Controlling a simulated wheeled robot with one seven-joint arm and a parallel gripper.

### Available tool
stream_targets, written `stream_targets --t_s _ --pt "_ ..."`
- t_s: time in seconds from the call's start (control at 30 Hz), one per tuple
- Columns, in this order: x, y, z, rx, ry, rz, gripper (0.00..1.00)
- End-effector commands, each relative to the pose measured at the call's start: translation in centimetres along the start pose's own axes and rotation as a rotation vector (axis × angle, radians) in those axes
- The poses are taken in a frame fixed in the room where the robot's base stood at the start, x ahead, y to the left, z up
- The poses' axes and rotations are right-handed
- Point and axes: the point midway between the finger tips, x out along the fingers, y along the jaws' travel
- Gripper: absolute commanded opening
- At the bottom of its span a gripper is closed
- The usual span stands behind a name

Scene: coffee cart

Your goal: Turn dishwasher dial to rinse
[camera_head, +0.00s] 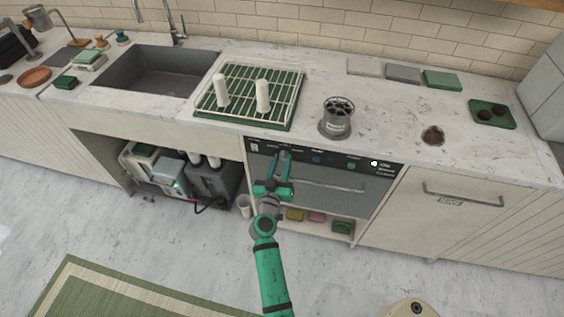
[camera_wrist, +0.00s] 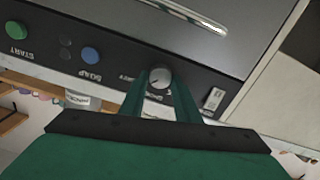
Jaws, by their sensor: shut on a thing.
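The dishwasher (camera_head: 335,193) is built into the counter, with a dark control strip along its top. In the wrist view, which is upside down, the round grey dial (camera_wrist: 159,77) sits on that strip between my two fingertips. A pale mark shows on its face. My green gripper (camera_head: 283,155) reaches up to the strip's left part; in the wrist view my gripper (camera_wrist: 160,80) is shut on the dial, a finger on each side. The labels around the dial are partly hidden, so I cannot read its setting. The fingers hide the dial in the head view.
A blue soap button (camera_wrist: 91,55) and a green start button (camera_wrist: 16,30) lie along the strip. A small pale switch (camera_wrist: 213,98) sits on the dial's other side. The dishwasher's bar handle (camera_head: 335,186) runs below the strip. A green dish rack (camera_head: 247,122) stands above on the counter.

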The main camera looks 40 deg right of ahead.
Motion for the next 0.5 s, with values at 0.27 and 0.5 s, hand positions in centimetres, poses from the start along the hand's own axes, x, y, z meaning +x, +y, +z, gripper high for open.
stream_targets --t_s 0.27,0.5 --pt "-0.04 -0.15 0.04 -0.263 0.000 -0.001 0.07" --pt "-0.05 -0.24 0.08 -0.492 0.000 -0.001 0.07"
